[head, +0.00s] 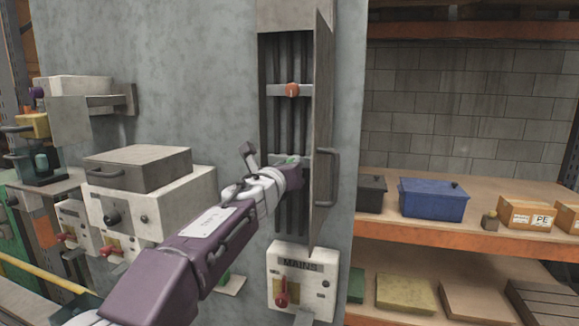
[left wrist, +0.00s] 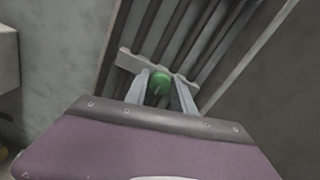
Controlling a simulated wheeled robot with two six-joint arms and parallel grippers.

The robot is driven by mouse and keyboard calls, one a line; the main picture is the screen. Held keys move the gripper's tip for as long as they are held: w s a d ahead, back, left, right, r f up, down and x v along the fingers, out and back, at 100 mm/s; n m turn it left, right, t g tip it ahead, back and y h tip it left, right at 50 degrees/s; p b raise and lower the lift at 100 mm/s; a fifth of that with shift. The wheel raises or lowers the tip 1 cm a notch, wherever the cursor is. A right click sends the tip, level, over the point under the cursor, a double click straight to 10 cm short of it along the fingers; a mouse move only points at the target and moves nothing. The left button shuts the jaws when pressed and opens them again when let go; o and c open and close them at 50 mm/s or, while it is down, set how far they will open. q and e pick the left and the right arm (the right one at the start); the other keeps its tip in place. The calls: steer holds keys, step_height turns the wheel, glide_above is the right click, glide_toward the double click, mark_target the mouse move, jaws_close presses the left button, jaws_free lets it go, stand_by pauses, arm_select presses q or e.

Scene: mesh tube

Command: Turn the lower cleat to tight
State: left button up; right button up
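The lower cleat is a pale bar across the cables with a green knob (head: 291,160), inside the tall open cabinet in the head view. The green knob also shows in the left wrist view (left wrist: 159,82), in front of its pale bar (left wrist: 127,60). My left gripper (head: 289,172) is at this cleat and partly hides it. In the left wrist view its two fingers (left wrist: 161,88) stand on either side of the knob, apart, with a small gap at the right. Contact on the left is unclear. My right gripper is not in view.
An upper cleat with an orange knob (head: 292,90) crosses the same cables higher up. The cabinet door (head: 324,120) stands open just right of my left gripper. A MAINS switch box (head: 303,285) is below. A grey box (head: 137,167) sits to the left.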

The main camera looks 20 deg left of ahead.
arm_select(q)
steer(key=o, duration=0.4)
steer(key=shift+r, duration=0.1)
steer(key=shift+w, duration=0.1)
steer(key=s, duration=0.9)
steer(key=s+a+f+n+g+y+b, duration=0.1)
steer(key=s+f+n+g+b, duration=0.15)
steer(key=f+n, duration=0.75)
steer(key=s+a+f+n+g+y+b, duration=0.15)
steer(key=f+n+g, duration=0.25)
steer(key=f, duration=1.2)
steer(key=s+a+f+n+g+b, duration=0.1)
steer(key=a+f+n+g+b, duration=0.15)
steer(key=f+n, duration=0.7)
steer(key=s+d+f+n+g+b, duration=0.1)
steer(key=s+f+n+g, duration=0.1)
steer(key=s+f, duration=0.4)
steer(key=s+d+f+n+g+h+b, duration=0.1)
steer(key=s+d+f+n+g+b, duration=0.1)
steer(key=s+f+n, duration=0.3)
steer(key=s+d+f+n+g+h+b, duration=0.1)
steer(key=s+d+f+n+g, duration=0.1)
steer(key=s+f, duration=0.5)
step_height(320, 180, down, 4)
steer(key=shift+s+f+n+g, duration=0.1)
steer(key=shift+s+n+g, duration=0.05)
steer(key=shift+n+g, duration=0.7)
